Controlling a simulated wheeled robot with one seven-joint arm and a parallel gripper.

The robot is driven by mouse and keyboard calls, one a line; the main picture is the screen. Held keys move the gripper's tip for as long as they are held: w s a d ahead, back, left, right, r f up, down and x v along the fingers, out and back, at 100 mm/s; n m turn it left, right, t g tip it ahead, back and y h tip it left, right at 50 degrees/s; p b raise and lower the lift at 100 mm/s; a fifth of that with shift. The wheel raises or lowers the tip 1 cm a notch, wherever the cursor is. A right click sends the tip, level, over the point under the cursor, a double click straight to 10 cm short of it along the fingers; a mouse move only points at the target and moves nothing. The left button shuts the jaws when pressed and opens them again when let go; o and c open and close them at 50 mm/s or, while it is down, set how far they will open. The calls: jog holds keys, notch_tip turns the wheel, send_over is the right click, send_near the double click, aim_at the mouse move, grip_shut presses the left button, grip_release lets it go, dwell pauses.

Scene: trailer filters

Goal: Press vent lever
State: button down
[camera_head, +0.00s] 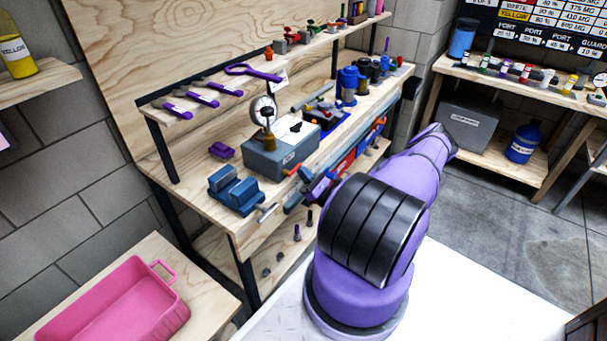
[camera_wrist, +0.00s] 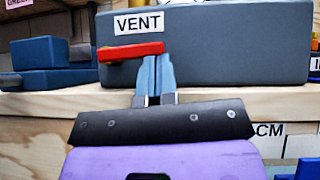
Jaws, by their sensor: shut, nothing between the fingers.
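The vent lever (camera_wrist: 130,52) is a flat red-orange bar in the wrist view. It lies roughly level at the front of a grey box (camera_wrist: 230,45), just under the white VENT label (camera_wrist: 139,23). The same grey box (camera_head: 262,164) stands on the workbench in the head view. My gripper (camera_wrist: 153,58) is shut and empty, its blue-grey fingertips right at the lever's right end. I cannot tell whether they touch it. In the head view my arm hides part of the bench in front of the box.
A blue vise (camera_head: 235,190) sits left of the box on the workbench, near its front edge. Purple tools (camera_head: 203,97) lie on the shelf above. A pink bin (camera_head: 120,305) is at lower left.

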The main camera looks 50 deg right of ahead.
jog(key=r+n+g+y, duration=0.1)
jog(key=n+g+y, duration=0.1)
jog(key=n+y, duration=0.1)
jog(key=r+n+g+y, duration=0.1)
jog(key=n+g+y, duration=0.1)
jog(key=n, duration=0.3)
jog(key=r+n+g+y, duration=0.1)
jog(key=n+y, duration=0.3)
jog(key=shift+d+r+g, duration=0.15)
jog(key=shift+d+g, duration=0.15)
jog(key=shift+g, duration=0.1)
jog(key=n+g, duration=0.1)
jog(key=r+n+g+y, duration=0.1)
jog(key=n, duration=0.1)
jog(key=r+n+g+y, duration=0.1)
jog(key=n+g, duration=0.1)
jog(key=shift+a, duration=0.25)
jog(key=n+g, duration=0.1)
jog(key=n, duration=0.1)
jog(key=a+r+n+g, duration=0.1)
jog(key=n, duration=0.1)
jog(key=shift+r+g, duration=0.3)
jog(key=shift+g, duration=0.1)
jog(key=shift+f, duration=0.15)
jog(key=shift+s+d, duration=0.1)
